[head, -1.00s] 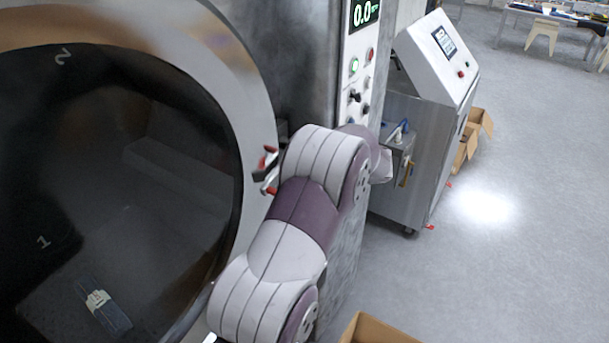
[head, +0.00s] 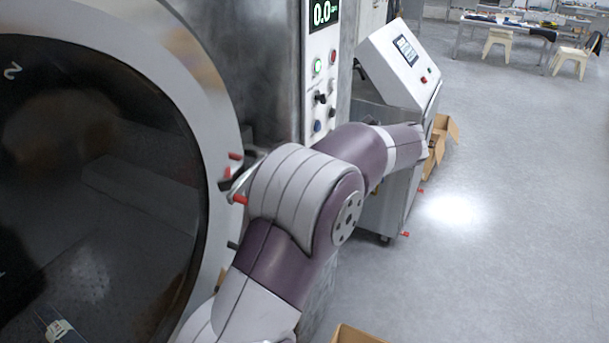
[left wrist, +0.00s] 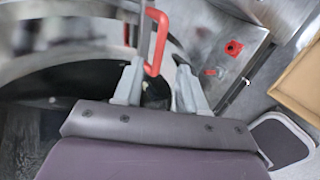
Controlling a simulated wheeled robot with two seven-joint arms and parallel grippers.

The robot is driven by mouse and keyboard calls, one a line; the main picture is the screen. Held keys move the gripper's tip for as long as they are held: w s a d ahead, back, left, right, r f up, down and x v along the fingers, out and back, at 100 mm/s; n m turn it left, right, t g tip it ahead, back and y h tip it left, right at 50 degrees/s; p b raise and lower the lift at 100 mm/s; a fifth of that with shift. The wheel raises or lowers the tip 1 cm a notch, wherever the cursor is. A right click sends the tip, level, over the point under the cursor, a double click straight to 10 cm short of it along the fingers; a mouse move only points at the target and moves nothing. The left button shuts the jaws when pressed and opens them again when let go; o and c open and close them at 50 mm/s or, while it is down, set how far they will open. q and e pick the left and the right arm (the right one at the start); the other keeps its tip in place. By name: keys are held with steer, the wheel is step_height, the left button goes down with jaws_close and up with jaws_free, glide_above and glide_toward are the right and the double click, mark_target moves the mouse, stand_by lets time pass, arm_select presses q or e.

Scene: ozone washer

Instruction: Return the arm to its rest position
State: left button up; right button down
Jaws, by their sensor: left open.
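One of my arms, grey and purple, rises from the bottom of the head view and bends right at the control panel. Its gripper does not show there. In the left wrist view my left gripper (left wrist: 158,84) is open, with two grey fingers apart. A red loop-shaped handle (left wrist: 163,38) shows above and partly between the fingers; I cannot tell whether they touch. The washer's round steel rim (head: 222,120) and dark glass fill the left of the head view. A handle with red ends (head: 239,199) shows beside the rim, partly behind my arm.
The control panel (head: 321,75) reads 0.0. A steel cabinet with a sloped console (head: 400,52) stands behind my arm. Cardboard boxes lie beside the cabinet (head: 440,145) and at the bottom edge (head: 355,335). Open floor (head: 500,230) is at right. A table (head: 510,30) and stools stand far back.

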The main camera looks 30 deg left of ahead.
stand_by(0.3)
arm_select(q)
steer(key=w+d+m+t, duration=0.1)
steer(key=w+m+t, duration=0.6)
steer(key=w+m, duration=0.15)
steer(key=w+d+f+m+t+h+b, duration=0.15)
steer(key=d+f+m+t+h, duration=0.25)
steer(key=d+f+m+h, duration=0.9)
steer(key=s+d+f+m+g+b, duration=0.35)
steer(key=s+f+m+g, duration=0.2)
steer(key=s+m, duration=0.6)
steer(key=s+a+f+m+g+b, duration=0.1)
steer(key=s+f, duration=0.3)
steer(key=s, duration=0.4)
steer(key=s+a+f+m+g+y+b, duration=0.1)
steer(key=s+f+m+g+b, duration=0.1)
steer(key=s, duration=0.7)
step_height(320, 180, down, 2)
steer(key=m+g, duration=0.1)
steer(key=m, duration=0.1)
steer(key=shift+f+m+y, duration=0.25)
steer(key=shift+m+y, duration=0.05)
